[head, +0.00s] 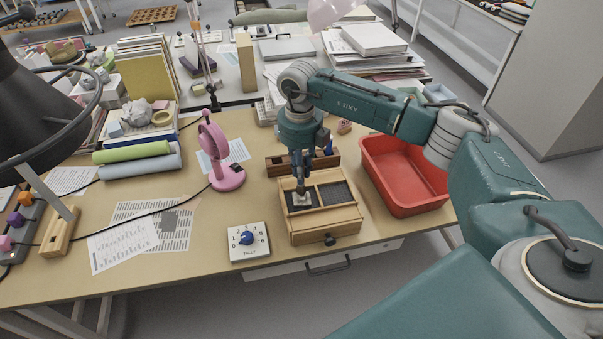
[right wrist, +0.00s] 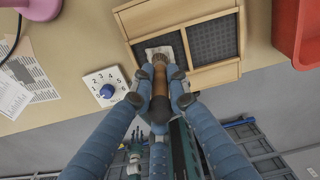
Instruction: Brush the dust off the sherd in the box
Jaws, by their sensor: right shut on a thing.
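The wooden box (head: 345,217) stands near the table's front edge, with two dark-lined compartments side by side. A pale sherd (right wrist: 151,52) lies in the left compartment, partly hidden by the brush in the right wrist view. My right gripper (head: 300,179) is above that compartment, pointing down. It is shut on a brush (right wrist: 160,103) with a brown handle, held between the fingertips. The bristles are at the sherd and look to be touching it. Any dust on it is too small to make out. My left gripper is not in view.
A red bin (head: 405,190) stands close to the right of the box. A white dial timer (head: 249,242) lies in front at left, and a pink fan (head: 221,160) stands behind it. A wooden holder (head: 282,166) is right behind the box. Papers lie further left.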

